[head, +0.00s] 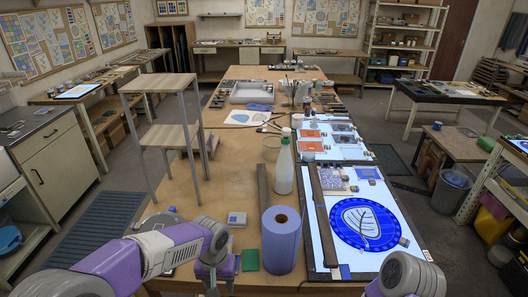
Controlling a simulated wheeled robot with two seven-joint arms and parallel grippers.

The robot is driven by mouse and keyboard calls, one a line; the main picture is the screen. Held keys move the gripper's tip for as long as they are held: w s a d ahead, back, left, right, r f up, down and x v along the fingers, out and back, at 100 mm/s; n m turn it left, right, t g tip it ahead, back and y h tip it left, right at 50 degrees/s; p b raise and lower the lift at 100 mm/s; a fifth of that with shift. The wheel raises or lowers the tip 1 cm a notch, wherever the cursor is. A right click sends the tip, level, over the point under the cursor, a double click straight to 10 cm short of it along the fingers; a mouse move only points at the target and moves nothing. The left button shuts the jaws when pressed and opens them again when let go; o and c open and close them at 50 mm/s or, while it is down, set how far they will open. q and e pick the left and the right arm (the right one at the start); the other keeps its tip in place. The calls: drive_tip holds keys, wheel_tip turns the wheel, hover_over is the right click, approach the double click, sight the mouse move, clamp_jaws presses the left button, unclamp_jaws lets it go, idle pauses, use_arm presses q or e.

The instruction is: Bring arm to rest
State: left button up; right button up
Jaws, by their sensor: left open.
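My left arm comes in from the bottom left, purple and pale grey. Its gripper (212,283) hangs down at the near edge of the wooden worktable (230,190). The jaws are open and I see nothing held between them, though they are small and partly cut off by the frame edge. A green block (250,260) lies just right of the gripper, and a blue paper roll (281,240) stands further right. My right arm shows only as a rounded grey and purple part at the bottom right; its gripper is not in view.
A light panel (321,255) with a blue leaf disc (368,224) lies right of the roll. A white bottle (284,168) stands behind the roll. A small white box (237,219) sits behind my left gripper. A stool-like frame (160,84) stands at the left.

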use_arm(q)
drive_tip(key=s+f+n+h+b, duration=0.1)
drive_tip(key=s+f, duration=0.4)
drive_tip(key=f, duration=0.5)
drive_tip(key=s+d+f+n+h+b, duration=0.1)
drive_tip(key=s+f, duration=0.5)
drive_tip(key=f, duration=0.4)
drive_tip(key=s+d+f+n+h+b, duration=0.1)
drive_tip(key=s+f, duration=0.4)
drive_tip(key=f, duration=0.6)
drive_tip(key=shift+s+d+h, duration=0.15)
drive_tip(key=shift+s+h, duration=0.15)
drive_tip(key=shift+h, duration=0.3)
use_arm(e)
drive_tip(key=f, duration=0.1)
drive_tip(key=s+f, duration=0.1)
drive_tip(key=f, duration=0.1)
drive_tip(key=shift+s+f, duration=0.15)
drive_tip(key=shift+f, duration=0.05)
